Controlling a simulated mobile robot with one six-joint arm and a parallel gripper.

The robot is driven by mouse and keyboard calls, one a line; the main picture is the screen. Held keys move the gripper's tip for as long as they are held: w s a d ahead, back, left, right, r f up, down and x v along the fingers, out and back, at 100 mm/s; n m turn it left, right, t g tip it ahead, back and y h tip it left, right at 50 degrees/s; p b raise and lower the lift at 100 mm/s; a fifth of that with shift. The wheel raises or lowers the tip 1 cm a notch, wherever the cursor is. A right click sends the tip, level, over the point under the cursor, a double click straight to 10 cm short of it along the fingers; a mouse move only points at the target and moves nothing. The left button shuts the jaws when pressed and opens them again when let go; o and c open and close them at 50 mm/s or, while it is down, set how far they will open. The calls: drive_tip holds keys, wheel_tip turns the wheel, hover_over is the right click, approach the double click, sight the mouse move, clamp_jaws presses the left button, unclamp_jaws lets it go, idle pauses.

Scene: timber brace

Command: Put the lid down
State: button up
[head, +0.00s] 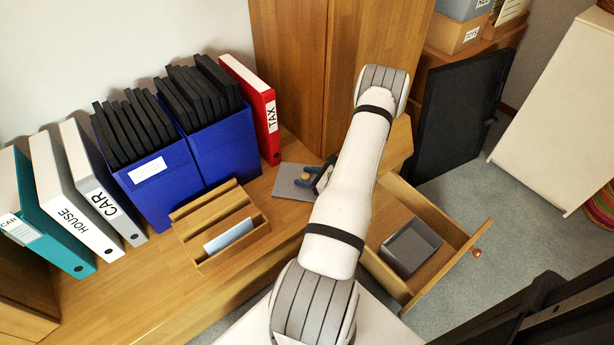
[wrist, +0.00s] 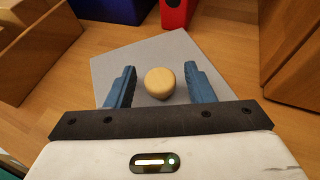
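The lid is a flat grey square plate (wrist: 215,66) with a round wooden knob (wrist: 159,83). In the head view the lid (head: 291,182) appears to lie flat on the wooden desk, partly hidden by my arm. My gripper (wrist: 160,86) is open, with one blue finger on each side of the knob and a visible gap to each. In the head view my gripper (head: 318,178) is over the lid and partly hidden. A grey open-topped box (head: 410,247) sits in the pulled-out drawer (head: 384,267).
A wooden organiser (head: 218,226) stands on the desk left of the lid. Blue file boxes (head: 160,182) and a red TAX binder (head: 256,105) stand behind. A wooden cabinet (head: 290,65) rises at the back. The desk front left is clear.

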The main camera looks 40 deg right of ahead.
drive_tip(key=shift+r, duration=0.25)
drive_tip(key=p+v, duration=0.2)
drive_tip(key=v, duration=1)
drive_tip(key=shift+f, duration=0.1)
drive_tip(key=w+a+r+n+g+y, duration=0.3)
drive_tip(key=w+a+r+n+g, duration=0.15)
drive_tip(key=a+r+n, duration=0.4)
drive_tip(key=w+a+r+n+g+y, duration=0.2)
drive_tip(key=w+a+r+n+g, duration=0.3)
drive_tip(key=a+r, duration=0.55)
drive_tip(key=s+a+r+n+g+h, duration=0.1)
drive_tip(key=s+a+r+n+h, duration=0.3)
drive_tip(key=a+r+n, duration=0.3)
drive_tip(key=s+a+r+n+g+h, duration=0.1)
drive_tip(key=s+a+r+n+h, duration=0.3)
drive_tip(key=s+a+r+n, duration=0.3)
drive_tip(key=a+r+n, duration=0.1)
drive_tip(key=a+n, duration=0.4)
drive_tip(key=shift+s+h, duration=0.2)
drive_tip(key=shift+h, duration=0.2)
drive_tip(key=shift+d+r+p, duration=0.1)
drive_tip(key=shift+p, duration=0.2)
